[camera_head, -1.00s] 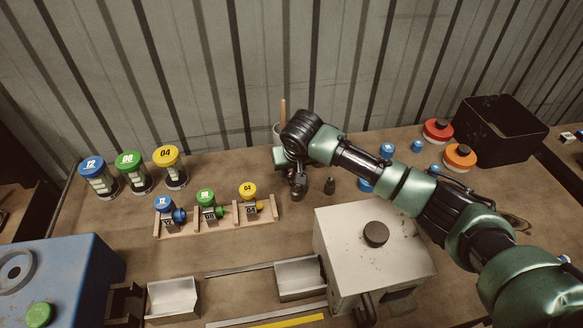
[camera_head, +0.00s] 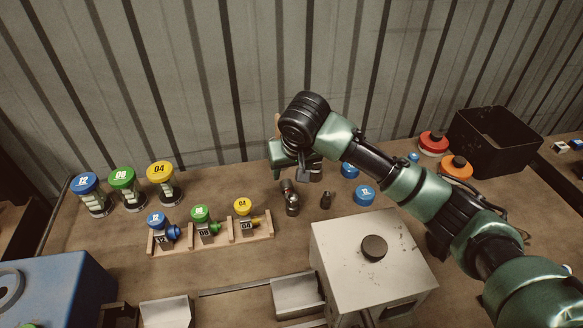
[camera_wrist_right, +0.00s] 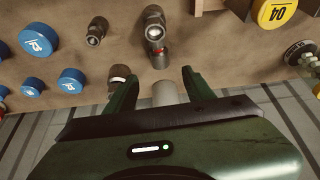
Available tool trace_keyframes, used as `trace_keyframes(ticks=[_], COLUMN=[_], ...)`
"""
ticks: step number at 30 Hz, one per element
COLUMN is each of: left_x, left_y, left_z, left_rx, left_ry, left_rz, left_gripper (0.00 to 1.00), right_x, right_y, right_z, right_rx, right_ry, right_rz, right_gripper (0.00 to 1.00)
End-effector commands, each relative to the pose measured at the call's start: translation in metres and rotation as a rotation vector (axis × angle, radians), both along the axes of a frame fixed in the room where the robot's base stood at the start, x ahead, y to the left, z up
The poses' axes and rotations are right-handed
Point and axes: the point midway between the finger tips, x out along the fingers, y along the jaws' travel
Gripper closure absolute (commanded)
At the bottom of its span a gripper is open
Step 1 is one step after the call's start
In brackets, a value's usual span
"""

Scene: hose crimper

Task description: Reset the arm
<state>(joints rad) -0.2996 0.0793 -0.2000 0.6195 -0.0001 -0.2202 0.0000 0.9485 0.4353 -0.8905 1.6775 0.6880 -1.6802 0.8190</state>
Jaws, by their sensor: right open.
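My right arm, green and black, comes in from the right in the head view. Its gripper (camera_head: 308,170) hangs near the back edge of the table, its fingers partly hidden by the wrist. In the right wrist view the gripper (camera_wrist_right: 160,90) is open, with its fingers spread apart. A dark metal fitting with a red band (camera_head: 291,199) stands on the table just in front of the gripper; it also shows in the right wrist view (camera_wrist_right: 154,40), beyond the fingertips. My left gripper is not in view.
A smaller dark fitting (camera_head: 326,200) and blue caps (camera_head: 364,195) stand nearby. A wooden rack (camera_head: 218,244) holds coloured fittings. A white machine (camera_head: 368,285) is in front; a black bin (camera_head: 495,140) stands at right.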

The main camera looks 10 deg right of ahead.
Motion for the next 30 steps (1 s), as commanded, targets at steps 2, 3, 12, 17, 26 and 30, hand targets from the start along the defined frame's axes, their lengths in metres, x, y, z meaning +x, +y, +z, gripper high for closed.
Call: trace_keyframes(ticks=[2,3,12,17,26,30], left_x=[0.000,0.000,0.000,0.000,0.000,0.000], left_y=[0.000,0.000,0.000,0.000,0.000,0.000], left_z=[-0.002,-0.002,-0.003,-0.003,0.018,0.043], left_rx=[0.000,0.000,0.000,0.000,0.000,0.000], left_ry=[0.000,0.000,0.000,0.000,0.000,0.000], left_rz=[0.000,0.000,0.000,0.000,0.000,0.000], left_gripper=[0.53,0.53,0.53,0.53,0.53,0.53], right_x=[-0.004,-0.005,-0.009,-0.009,-0.009,-0.009], right_y=[0.000,0.000,0.000,0.000,0.000,0.000], right_z=[0.009,0.013,0.020,0.020,0.041,0.066], right_rx=[0.001,0.002,0.001,0.001,0.001,0.001], right_ry=[-0.002,-0.001,0.000,0.000,-0.001,0.000], right_rz=[0.000,0.001,0.000,0.000,0.000,0.000], right_gripper=[0.47,0.47,0.47,0.47,0.47,0.47])
